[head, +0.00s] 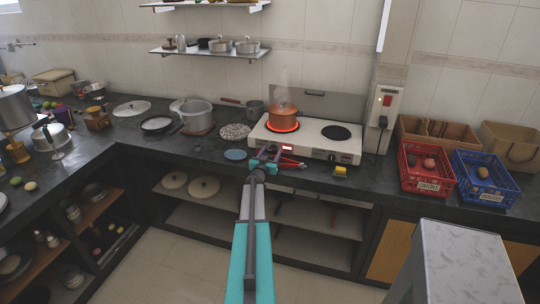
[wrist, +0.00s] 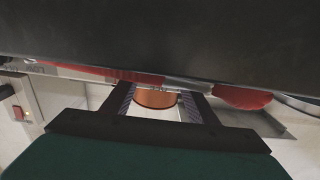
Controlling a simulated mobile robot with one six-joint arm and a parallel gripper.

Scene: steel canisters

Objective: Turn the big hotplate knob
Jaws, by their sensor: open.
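The white hotplate (head: 318,147) stands on the dark counter. Its left burner glows red under a copper pot (head: 284,118). Its right burner (head: 336,132) is dark and bare. A small dark knob (head: 332,157) shows on the right of the front panel, and a red-lit display (head: 288,148) on the left. I cannot make out the big knob; my gripper covers part of the left front. My gripper (head: 268,153) is open and empty at the hotplate's left front. In the wrist view the copper pot (wrist: 156,98) shows between the fingers (wrist: 160,104), beyond them.
A red-handled tool (head: 292,164) lies by the hotplate's front edge, close to my gripper. A yellow block (head: 340,171) sits to the right. A blue disc (head: 235,154) and a speckled round mat (head: 235,131) lie left. Red (head: 412,182) and blue (head: 465,190) crates stand right.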

